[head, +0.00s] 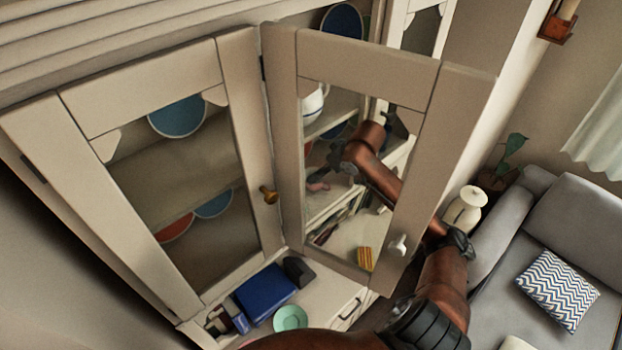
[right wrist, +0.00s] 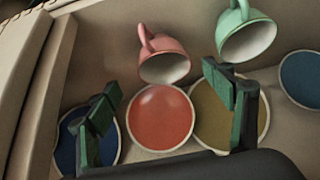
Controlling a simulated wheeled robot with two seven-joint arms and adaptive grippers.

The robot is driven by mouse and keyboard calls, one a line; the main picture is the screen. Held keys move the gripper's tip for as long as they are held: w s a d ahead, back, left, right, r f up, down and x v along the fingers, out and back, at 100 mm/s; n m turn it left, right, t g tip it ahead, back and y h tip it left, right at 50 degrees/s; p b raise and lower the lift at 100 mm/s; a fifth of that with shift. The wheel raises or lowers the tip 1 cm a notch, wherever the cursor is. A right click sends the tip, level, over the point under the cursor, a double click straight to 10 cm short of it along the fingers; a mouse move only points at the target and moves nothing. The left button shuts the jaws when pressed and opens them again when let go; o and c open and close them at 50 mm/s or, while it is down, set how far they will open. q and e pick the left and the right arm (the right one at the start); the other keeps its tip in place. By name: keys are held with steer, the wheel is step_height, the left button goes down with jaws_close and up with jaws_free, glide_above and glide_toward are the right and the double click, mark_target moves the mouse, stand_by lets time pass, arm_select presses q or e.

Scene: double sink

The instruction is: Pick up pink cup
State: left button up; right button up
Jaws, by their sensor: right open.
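The pink cup (right wrist: 165,65) shows in the right wrist view, tilted with its mouth toward the lower side and its handle at the top. My right gripper (right wrist: 164,92) is open and empty, its two dark green fingers apart on either side below the cup. No contact with the cup shows. In the head view my right arm (head: 378,170) reaches into the cabinet and shows through the glass of the open door (head: 465,105). The cup cannot be made out surely there. My left gripper is not in view.
A mint cup (right wrist: 247,35) is right of the pink cup. Behind the fingers stand a red plate (right wrist: 160,118), an olive plate (right wrist: 205,112) and blue plates. The left cabinet door (head: 140,85) is at left. A blue box (head: 265,293) and mint saucer (head: 290,318) sit on the counter.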

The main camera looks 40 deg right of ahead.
steer(key=shift+s+p+x, duration=0.2)
steer(key=shift+p+x, duration=0.35)
steer(key=shift+x, duration=0.65)
steer(key=p+x, duration=0.1)
steer(key=x, duration=0.1)
steer(key=shift+w+a+f, duration=0.15)
steer(key=shift+a+f, duration=0.05)
steer(key=shift+f, duration=0.15)
steer(key=shift+x, duration=0.95)
steer(key=c, duration=1.1)
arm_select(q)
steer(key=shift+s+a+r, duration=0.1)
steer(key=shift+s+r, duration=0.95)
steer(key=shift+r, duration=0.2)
arm_select(e)
steer(key=shift+c, duration=1)
